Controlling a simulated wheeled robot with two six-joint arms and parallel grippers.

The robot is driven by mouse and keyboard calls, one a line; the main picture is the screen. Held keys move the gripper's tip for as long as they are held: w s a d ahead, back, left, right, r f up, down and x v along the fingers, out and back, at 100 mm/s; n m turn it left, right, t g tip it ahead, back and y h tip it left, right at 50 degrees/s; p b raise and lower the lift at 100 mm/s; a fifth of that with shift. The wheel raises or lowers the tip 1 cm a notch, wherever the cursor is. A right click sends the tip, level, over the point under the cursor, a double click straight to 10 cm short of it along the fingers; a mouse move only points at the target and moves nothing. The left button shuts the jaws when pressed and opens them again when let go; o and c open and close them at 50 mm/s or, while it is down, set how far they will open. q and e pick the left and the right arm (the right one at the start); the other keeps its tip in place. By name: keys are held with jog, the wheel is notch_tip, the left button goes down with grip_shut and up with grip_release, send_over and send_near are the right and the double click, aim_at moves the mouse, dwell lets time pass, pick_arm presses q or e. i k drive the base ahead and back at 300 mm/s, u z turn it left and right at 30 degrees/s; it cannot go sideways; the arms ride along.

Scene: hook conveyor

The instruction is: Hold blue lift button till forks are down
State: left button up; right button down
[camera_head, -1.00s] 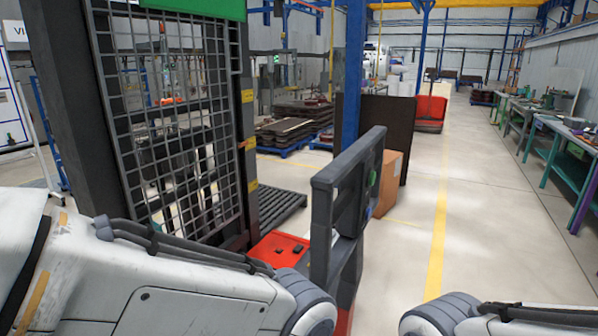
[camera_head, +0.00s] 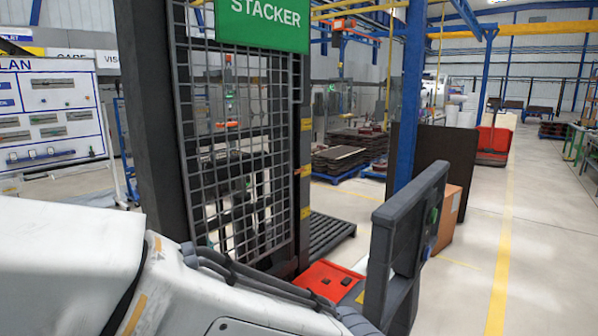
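The stacker stands in the middle left, with a dark mast and mesh guard (camera_head: 240,150) under a green STACKER sign (camera_head: 263,22). Its red base cover (camera_head: 328,281) has small dark parts on top. A dark upright panel (camera_head: 388,262) stands at its right and is seen nearly edge-on. A small green spot (camera_head: 434,214) shows on the panel's right face. My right gripper is out of view too.
A dark slatted pallet (camera_head: 328,232) lies behind the mast. A cardboard box (camera_head: 447,218) and a dark board (camera_head: 440,160) stand behind the panel, near a blue post (camera_head: 409,100). The floor at the right, along a yellow line (camera_head: 503,240), is clear.

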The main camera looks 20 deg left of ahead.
aim_at(427, 252)
jog(key=k, duration=1.35)
jog(key=z, duration=0.65)
jog(key=i, duration=1.3)
jog(key=u, duration=0.75)
